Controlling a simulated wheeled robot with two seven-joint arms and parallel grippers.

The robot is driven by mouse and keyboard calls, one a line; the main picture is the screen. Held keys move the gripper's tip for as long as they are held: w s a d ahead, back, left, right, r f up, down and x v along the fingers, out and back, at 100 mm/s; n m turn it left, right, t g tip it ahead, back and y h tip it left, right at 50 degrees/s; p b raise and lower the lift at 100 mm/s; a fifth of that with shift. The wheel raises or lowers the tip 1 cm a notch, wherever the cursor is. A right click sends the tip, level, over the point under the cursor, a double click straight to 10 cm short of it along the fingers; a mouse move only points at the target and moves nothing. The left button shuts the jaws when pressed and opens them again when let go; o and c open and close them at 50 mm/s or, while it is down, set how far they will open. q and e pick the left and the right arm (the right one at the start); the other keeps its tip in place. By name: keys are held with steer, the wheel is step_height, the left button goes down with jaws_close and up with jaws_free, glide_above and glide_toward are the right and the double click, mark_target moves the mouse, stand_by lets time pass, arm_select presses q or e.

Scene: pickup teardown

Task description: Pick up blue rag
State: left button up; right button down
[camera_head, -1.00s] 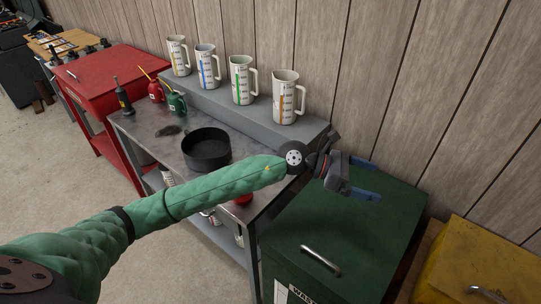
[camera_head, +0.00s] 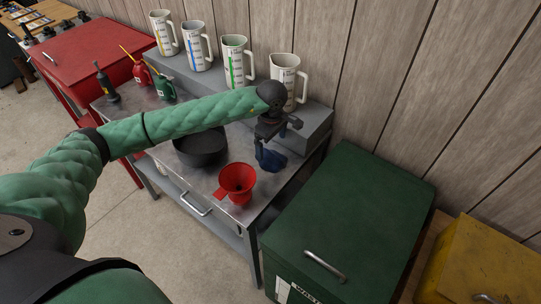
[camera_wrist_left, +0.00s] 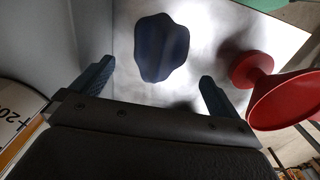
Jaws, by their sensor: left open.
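The blue rag (camera_head: 271,158) lies on the metal workbench (camera_head: 221,168), near its right end and below the grey raised shelf. In the left wrist view the rag (camera_wrist_left: 162,48) is a dark blue, rounded patch lying flat on the bright metal top. My left gripper (camera_head: 268,150) points down above the rag and partly hides it in the head view. In the left wrist view its fingers (camera_wrist_left: 154,85) are spread wide with nothing between them, and the rag shows beyond them. My right gripper is not in view.
A red funnel (camera_head: 237,181) stands close beside the rag, and also shows in the wrist view (camera_wrist_left: 268,80). A black pan (camera_head: 203,148) sits further left. Several measuring jugs (camera_head: 288,75) stand on the grey shelf (camera_head: 315,122). A green bin (camera_head: 350,215) is right of the bench.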

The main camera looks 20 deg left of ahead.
mark_target(273, 153)
arm_select(q)
steer(key=shift+f, duration=0.6)
steer(key=f, duration=0.4)
steer(key=shift+s+d+f, duration=0.1)
steer(key=shift+d, duration=0.15)
steer(key=shift+f, duration=0.3)
steer(key=c, duration=0.8)
steer(key=shift+c, duration=1.1)
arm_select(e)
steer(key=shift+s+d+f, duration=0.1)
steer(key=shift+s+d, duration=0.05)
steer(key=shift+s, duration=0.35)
